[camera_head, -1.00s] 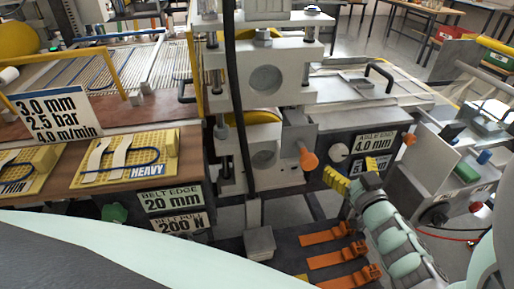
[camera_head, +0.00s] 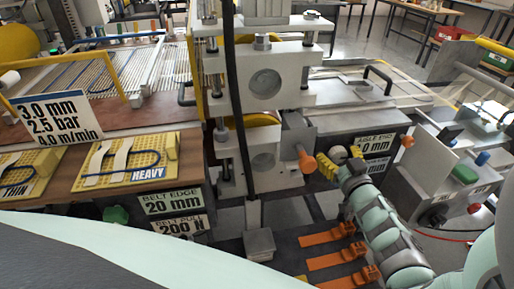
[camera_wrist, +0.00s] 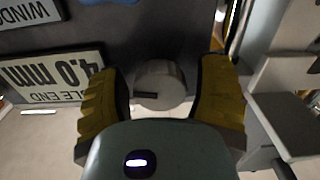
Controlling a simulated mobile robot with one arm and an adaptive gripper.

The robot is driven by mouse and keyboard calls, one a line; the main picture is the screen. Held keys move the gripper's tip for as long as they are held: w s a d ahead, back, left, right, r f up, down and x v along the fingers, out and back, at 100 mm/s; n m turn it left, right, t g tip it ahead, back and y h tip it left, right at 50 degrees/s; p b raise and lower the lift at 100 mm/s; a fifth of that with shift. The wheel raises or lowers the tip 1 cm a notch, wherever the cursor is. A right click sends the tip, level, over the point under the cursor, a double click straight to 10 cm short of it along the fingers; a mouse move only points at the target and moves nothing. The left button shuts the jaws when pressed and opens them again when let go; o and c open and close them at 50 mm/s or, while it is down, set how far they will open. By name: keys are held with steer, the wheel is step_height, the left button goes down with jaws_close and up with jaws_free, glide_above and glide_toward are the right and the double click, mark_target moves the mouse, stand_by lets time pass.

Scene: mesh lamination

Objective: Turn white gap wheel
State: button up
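The white gap wheel (camera_head: 338,153) is a small round pale knob on the dark front panel of the machine, beside the "AISLE END" label. In the wrist view the wheel (camera_wrist: 160,80) shows a dark slot low on its face. My gripper (camera_head: 341,162) has yellow ribbed fingers and is at the wheel. In the wrist view my gripper (camera_wrist: 162,100) is open, with one finger on each side of the wheel. The gaps are narrow, and I cannot tell whether either finger touches it.
An orange knob (camera_head: 307,161) stands just left of my gripper. The "AISLE END" label (camera_head: 375,143) is to the right, partly covered. Orange clamps (camera_head: 328,234) lie on the dark surface below. A side box with coloured buttons (camera_head: 465,174) stands at the right.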

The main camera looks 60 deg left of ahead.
steer(key=c, duration=0.9)
steer(key=shift+n, duration=0.3)
steer(key=n+b, duration=0.3)
steer(key=shift+d+f+n, duration=0.1)
steer(key=shift+f+n, duration=0.05)
steer(key=shift+n, duration=0.15)
steer(key=n+b, duration=0.2)
steer(key=n, duration=0.1)
steer(key=shift+w, duration=0.1)
steer(key=shift+r+n+b, duration=0.2)
steer(key=shift+n+b, duration=0.45)
steer(key=shift+n, duration=0.55)
steer(key=o, duration=1.2)
